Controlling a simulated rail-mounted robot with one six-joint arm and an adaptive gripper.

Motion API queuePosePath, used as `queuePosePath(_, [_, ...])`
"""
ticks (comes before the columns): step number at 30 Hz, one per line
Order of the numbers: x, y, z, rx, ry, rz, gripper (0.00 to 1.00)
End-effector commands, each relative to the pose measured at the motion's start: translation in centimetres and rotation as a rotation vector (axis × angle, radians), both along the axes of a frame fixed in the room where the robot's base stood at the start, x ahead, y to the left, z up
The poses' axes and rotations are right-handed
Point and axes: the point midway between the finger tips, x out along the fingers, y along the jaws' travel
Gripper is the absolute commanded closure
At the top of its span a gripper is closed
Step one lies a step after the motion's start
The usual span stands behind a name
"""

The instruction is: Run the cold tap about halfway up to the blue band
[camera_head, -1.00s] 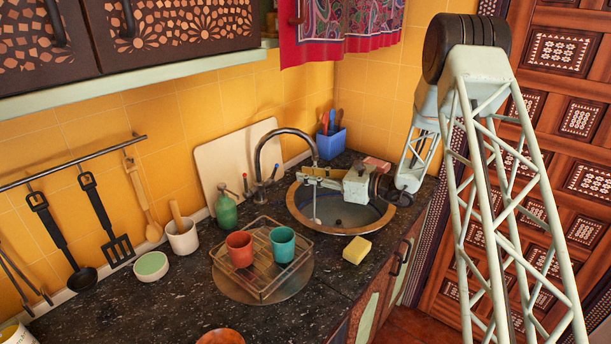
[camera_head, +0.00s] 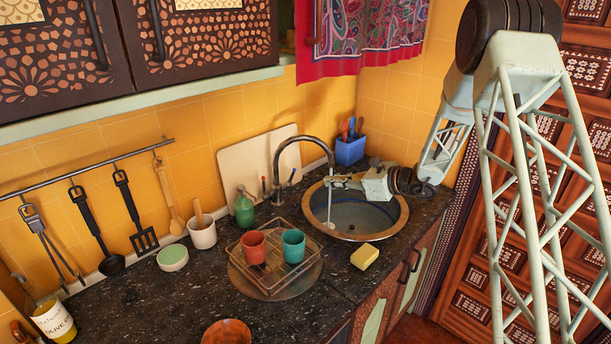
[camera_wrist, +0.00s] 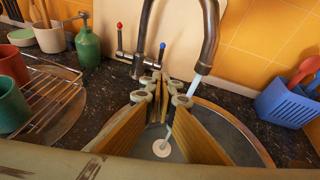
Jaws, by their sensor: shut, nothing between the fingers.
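The curved metal tap (camera_head: 277,165) stands behind the round sink (camera_head: 400,212). In the wrist view it has a red-topped lever (camera_wrist: 119,38) on the left and a blue-topped lever (camera_wrist: 162,52) on the right. A thin stream of water (camera_wrist: 195,86) falls from the spout into the sink, and it also shows in the head view (camera_head: 330,200). My gripper (camera_wrist: 155,82) is shut and empty over the sink, its tips in front of the blue lever; I cannot tell whether they touch it. It also shows in the head view (camera_head: 332,182).
A green bottle (camera_head: 244,211) stands left of the tap. A wire rack (camera_head: 270,282) holds a red cup (camera_head: 252,246) and a teal cup (camera_head: 293,243). A yellow sponge (camera_head: 364,257) lies in front of the sink. A blue utensil holder (camera_head: 350,152) stands behind it.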

Motion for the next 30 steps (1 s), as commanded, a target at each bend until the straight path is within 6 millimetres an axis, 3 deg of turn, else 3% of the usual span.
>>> queuePosePath(14, [0.6, 0.8, -0.4, 0.001, -0.001, -0.001, 1.0])
queuePosePath(30, [3.7, 5.9, -2.8, 0.001, 0.0, 0.001, 1.0])
